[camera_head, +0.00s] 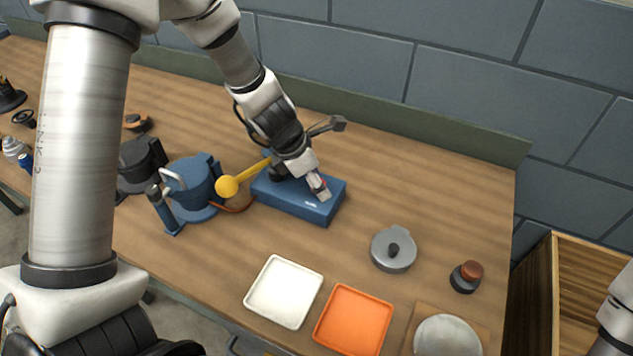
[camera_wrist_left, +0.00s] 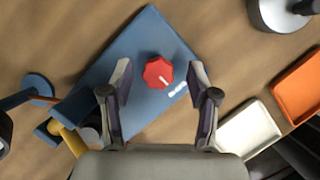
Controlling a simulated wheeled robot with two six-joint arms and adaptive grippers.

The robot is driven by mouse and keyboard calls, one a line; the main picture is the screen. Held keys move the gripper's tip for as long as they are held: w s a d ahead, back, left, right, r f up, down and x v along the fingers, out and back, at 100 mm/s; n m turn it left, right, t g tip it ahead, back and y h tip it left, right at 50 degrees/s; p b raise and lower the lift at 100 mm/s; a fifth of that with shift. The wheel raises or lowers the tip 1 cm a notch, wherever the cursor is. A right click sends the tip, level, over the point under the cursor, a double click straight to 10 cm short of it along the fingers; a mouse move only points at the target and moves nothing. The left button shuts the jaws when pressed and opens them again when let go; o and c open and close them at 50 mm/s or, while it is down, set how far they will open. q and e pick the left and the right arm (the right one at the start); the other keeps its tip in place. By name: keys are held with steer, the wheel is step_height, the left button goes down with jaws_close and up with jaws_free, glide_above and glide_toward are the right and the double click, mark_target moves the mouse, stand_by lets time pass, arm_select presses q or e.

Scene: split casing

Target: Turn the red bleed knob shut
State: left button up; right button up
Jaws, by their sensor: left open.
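The red bleed knob (camera_wrist_left: 158,72) sits on top of the blue block (camera_wrist_left: 146,40), with a short white mark on the block beside it. In the wrist view the knob lies between the two fingertips of my left gripper (camera_wrist_left: 160,80), which is open with a gap on both sides. In the head view my left gripper (camera_head: 318,190) hangs over the right part of the blue block (camera_head: 300,205) and mostly hides the knob. Whether the fingertips are level with the knob cannot be told. My right gripper is out of view.
A yellow ball-ended lever (camera_head: 228,187) stands at the block's left, near a blue pot-like housing (camera_head: 190,182). A white tray (camera_head: 284,291), an orange tray (camera_head: 353,320), a grey lid (camera_head: 393,249) and a red-brown knob (camera_head: 470,271) lie to the front and right. Bare wood lies behind the lid.

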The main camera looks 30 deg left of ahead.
arm_select(q)
steer(key=c, duration=0.5)
steer(key=shift+f, duration=0.1)
jaws_close()
